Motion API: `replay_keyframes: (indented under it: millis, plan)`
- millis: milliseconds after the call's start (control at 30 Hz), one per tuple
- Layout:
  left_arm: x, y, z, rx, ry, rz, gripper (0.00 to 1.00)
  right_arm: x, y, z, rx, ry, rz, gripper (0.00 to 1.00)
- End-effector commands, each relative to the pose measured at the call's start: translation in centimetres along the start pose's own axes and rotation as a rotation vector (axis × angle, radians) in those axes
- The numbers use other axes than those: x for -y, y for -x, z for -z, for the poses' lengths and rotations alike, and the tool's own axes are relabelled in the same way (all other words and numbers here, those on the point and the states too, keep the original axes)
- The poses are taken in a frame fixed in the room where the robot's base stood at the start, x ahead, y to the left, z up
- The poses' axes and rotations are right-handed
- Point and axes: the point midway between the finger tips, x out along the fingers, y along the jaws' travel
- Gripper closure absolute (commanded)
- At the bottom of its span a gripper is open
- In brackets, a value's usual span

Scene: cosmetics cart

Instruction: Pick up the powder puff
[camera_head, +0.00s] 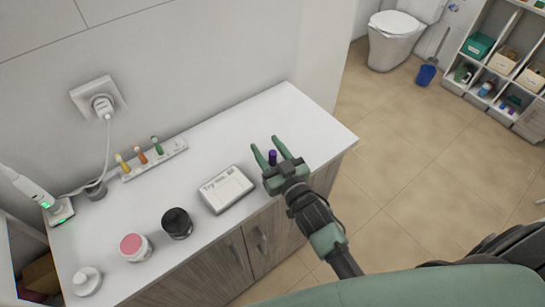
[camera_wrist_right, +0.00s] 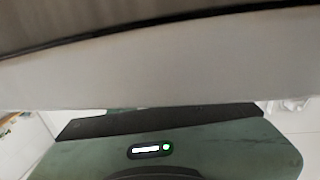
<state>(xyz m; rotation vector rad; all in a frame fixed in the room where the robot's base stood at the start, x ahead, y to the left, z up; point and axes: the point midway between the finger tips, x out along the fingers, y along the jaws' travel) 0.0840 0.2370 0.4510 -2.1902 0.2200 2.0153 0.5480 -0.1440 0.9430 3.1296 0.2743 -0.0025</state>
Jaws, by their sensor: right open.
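My right gripper (camera_head: 265,145) is open over the right part of the white cabinet top (camera_head: 220,140). A small purple cylinder (camera_head: 273,157) shows between its fingers; I cannot tell whether they touch it. A white round piece with a small raised knob (camera_head: 87,280) lies at the front left corner. It may be the powder puff, but I cannot be sure. Beside it stands a white jar with a pink top (camera_head: 134,247). Both are well left of my right gripper. My left gripper is out of view.
A black round jar (camera_head: 177,223) and a white box marked "Try" (camera_head: 227,190) stand between the pink-topped jar and my gripper. A rack of small coloured bottles (camera_head: 153,159) lies along the wall. A white device (camera_head: 38,193) stands at left. The top's far right is clear.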

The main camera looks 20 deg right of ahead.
Motion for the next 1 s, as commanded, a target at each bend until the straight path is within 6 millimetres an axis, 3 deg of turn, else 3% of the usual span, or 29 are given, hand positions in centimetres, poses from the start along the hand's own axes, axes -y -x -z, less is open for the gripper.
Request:
replay_keyframes:
  millis: [167, 367, 767, 867, 1000]
  plan:
    - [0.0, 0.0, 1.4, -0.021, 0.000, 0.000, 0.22, 0.0, 0.0, 0.0, 0.000, 0.000, 0.000, 0.53]
    - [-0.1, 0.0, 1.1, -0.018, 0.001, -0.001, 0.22, 0.0, 0.0, 0.0, 0.000, 0.000, 0.000, 1.00]
    - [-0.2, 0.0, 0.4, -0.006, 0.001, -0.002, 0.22, 0.0, 0.0, 0.4, -0.001, 0.001, 0.000, 1.00]
    - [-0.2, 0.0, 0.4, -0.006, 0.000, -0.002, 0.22, 0.0, 0.0, 1.2, -0.003, 0.001, 0.001, 1.00]
    - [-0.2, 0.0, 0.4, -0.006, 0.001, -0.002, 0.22, 0.0, 0.0, 3.8, -0.006, 0.001, 0.002, 1.00]
